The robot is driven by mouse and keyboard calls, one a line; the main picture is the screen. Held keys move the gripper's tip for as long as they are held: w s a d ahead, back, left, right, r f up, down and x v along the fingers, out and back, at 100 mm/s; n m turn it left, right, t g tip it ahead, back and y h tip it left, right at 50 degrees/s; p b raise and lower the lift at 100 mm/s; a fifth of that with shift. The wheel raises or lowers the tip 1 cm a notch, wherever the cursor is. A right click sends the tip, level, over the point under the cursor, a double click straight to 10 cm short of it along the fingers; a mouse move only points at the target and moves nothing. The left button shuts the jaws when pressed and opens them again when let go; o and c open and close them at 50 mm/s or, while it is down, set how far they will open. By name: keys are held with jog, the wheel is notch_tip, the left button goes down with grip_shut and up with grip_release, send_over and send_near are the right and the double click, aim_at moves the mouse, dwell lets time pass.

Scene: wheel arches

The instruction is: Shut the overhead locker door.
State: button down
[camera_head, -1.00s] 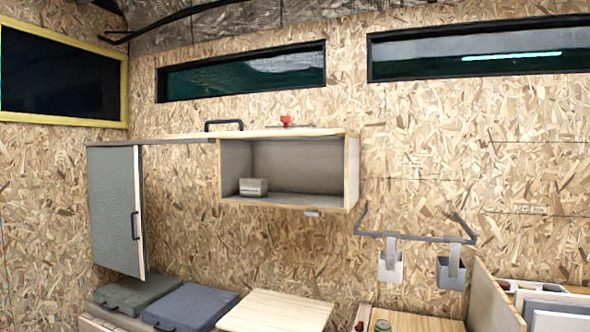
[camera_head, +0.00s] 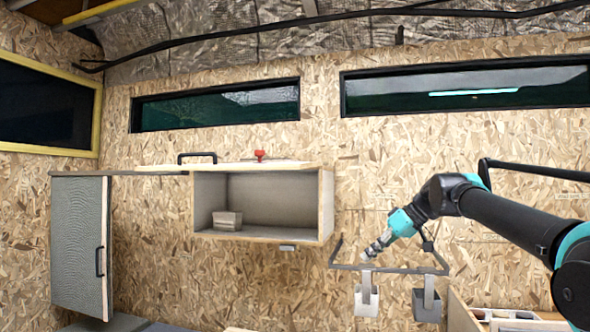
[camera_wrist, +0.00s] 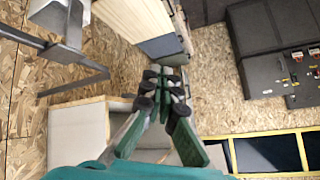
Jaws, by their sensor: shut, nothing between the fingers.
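The overhead locker (camera_head: 325,205) is a pale wooden box on the chipboard wall, and its front is open. Its grey door (camera_head: 78,245) with a black upright handle (camera_head: 99,262) stands well to the left of the opening, under a rail (camera_head: 120,173) that runs to the locker. A small grey box (camera_head: 227,220) sits inside the locker at the left. My gripper (camera_head: 368,254) is to the right of and a little below the locker, far from the door. In the wrist view its fingers (camera_wrist: 165,78) are together and empty.
A grey hanging rail (camera_head: 390,269) with two grey holders (camera_head: 367,298) is right by my gripper. A black handle (camera_head: 197,156) and a red knob (camera_head: 259,155) show on the locker top. Bare wall lies between door and locker.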

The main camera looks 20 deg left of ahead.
jog(key=s+a+r+n+g+y, duration=0.1)
jog(key=s+a+r+n+y, duration=0.2)
jog(key=r, duration=0.8)
jog(key=s+a+r+n+g+y, duration=0.15)
jog(key=a+r, duration=0.35)
jog(key=r, duration=0.6)
jog(key=s+a+r+n+y, duration=0.1)
jog(key=a+r+n+y, duration=0.2)
jog(key=r, duration=0.8)
jog(key=shift+n+h, duration=0.35)
jog(key=shift+h, duration=0.2)
jog(key=x, duration=0.9)
jog(key=shift+a+r, duration=0.1)
jog(key=shift+r, duration=0.05)
jog(key=f, duration=0.2)
jog(key=shift+w+a+f, duration=0.2)
jog(key=shift+a+f, duration=0.05)
jog(key=shift+w+f, duration=0.1)
jog(key=shift+f, duration=0.75)
jog(key=shift+f, duration=0.1)
